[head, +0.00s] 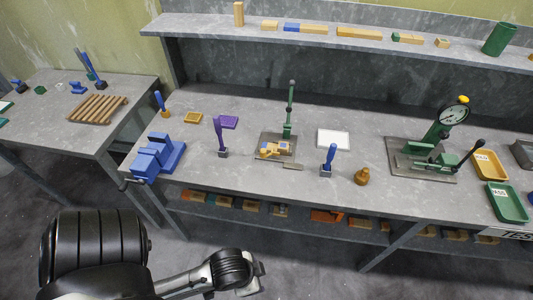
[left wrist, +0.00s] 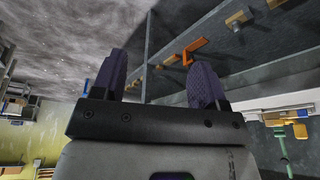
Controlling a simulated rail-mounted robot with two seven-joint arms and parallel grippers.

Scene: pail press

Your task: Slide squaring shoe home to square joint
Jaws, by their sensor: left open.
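A fixture with a grey base plate (head: 264,141) and an upright green lever (head: 290,105) stands mid-bench in the head view. Tan wooden pieces (head: 272,150) lie on it, with a small grey bar (head: 293,166) at its front right edge. I cannot tell which part is the squaring shoe. A green lever-like part (left wrist: 281,145) shows at the right edge of the left wrist view. My left gripper (left wrist: 158,78) is open and empty, its purple fingers apart. In the head view its arm is low, in front of the bench. My right gripper is not in view.
A blue vise (head: 158,158) is at the bench's left. Purple-handled (head: 220,135) and blue-handled (head: 329,158) tools flank the fixture. A brass-coloured piece (head: 362,176) and a dial press (head: 437,140) stand right. A shelf (head: 230,27) runs behind; an under-shelf holds several blocks.

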